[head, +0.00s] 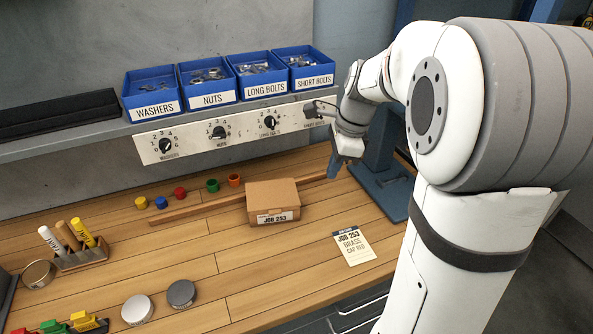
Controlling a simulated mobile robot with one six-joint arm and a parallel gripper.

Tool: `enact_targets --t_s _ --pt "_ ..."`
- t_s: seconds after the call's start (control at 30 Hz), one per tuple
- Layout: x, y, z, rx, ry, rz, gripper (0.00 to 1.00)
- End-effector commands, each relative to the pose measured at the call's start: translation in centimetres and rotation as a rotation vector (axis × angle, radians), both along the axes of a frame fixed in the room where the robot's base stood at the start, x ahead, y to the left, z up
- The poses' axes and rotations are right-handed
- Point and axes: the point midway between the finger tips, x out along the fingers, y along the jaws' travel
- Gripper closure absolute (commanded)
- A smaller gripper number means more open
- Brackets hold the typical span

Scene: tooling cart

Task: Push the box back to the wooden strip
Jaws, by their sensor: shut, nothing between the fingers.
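A brown cardboard box (272,197) labelled JOB 253 sits on the wooden worktop in the head view. A long thin wooden strip (205,208) runs across the worktop and passes behind the box, showing on both sides of it. The box's back edge lies close to the strip; the box hides whether they touch. My gripper (333,174) points down near the right end of the strip, to the right of and behind the box, apart from it. Its fingers look shut and empty.
Blue bins (207,87) stand on a shelf above a dial panel (225,130). Small coloured caps (180,193) sit behind the strip. A job card (353,248) lies front right. Round tins (137,309) and a marker rack (80,258) stand left. The worktop before the box is clear.

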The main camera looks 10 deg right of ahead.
Motion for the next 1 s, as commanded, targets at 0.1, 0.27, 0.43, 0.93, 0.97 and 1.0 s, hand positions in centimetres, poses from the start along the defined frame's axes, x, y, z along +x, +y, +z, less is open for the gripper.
enact_targets --t_s 0.1,0.27,0.43,0.93,0.97,1.0 --pt "1.4 -0.7 -0.7 0.029 0.033 -0.116 1.00" --pt "1.9 -0.8 -1.5 0.042 0.049 -0.168 1.00" --pt "2.0 -0.2 -3.8 0.041 0.051 -0.167 1.00" --pt "3.3 4.0 -10.5 0.040 0.047 -0.161 1.00" --pt "3.4 4.3 -10.4 0.040 0.046 -0.160 1.00" --pt "3.5 4.6 -10.5 0.040 0.046 -0.161 1.00"
